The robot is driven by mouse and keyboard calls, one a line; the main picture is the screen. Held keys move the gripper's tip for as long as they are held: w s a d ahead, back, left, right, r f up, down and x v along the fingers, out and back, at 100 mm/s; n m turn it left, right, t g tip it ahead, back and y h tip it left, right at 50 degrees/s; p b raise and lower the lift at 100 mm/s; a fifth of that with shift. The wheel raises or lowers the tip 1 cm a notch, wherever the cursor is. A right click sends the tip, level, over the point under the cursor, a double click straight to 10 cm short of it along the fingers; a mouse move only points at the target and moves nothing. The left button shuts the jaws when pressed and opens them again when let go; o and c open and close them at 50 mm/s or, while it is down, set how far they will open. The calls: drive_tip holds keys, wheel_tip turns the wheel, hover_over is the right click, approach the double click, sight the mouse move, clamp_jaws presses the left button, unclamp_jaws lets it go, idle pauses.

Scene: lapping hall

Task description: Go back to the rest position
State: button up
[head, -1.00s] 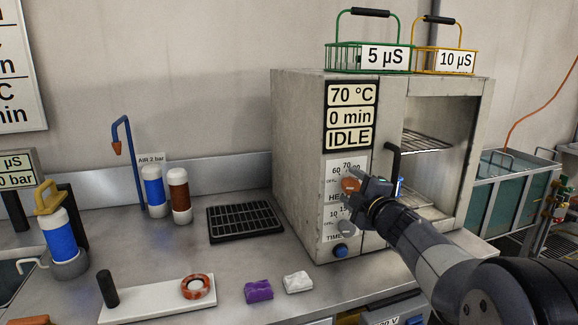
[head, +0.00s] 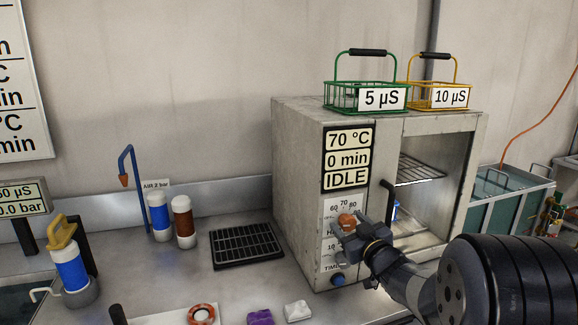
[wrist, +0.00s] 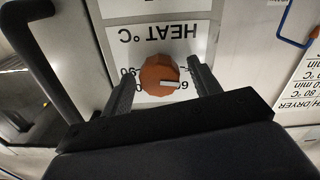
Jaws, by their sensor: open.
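My gripper (head: 352,226) is in front of the control panel of the grey oven (head: 298,180). In the wrist view my gripper (wrist: 160,92) is open, with one finger on each side of the orange heat knob (wrist: 160,74) and a gap showing at each side. Whether the fingertips touch the knob's face level I cannot tell. The heat knob also shows in the head view (head: 347,221). The oven display (head: 348,159) reads 70 °C, 0 min, IDLE. A blue button (head: 338,280) sits low on the panel.
The oven's chamber is open, with a wire rack (head: 420,170) inside; its dark handle (head: 387,200) stands close to my gripper. Green (head: 350,97) and yellow (head: 437,97) baskets stand on top. A black grid tray (head: 247,246), bottles (head: 184,222) and cloths (head: 297,311) are on the bench.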

drive_tip(key=m+p, duration=0.3)
drive_tip(key=shift+r, duration=0.25)
drive_tip(key=shift+s+d+f+m+p, duration=0.1)
drive_tip(key=shift+m+p, duration=0.3)
drive_tip(key=b+v, duration=0.1)
drive_tip(key=v, duration=0.4)
drive_tip(key=shift+f, duration=0.15)
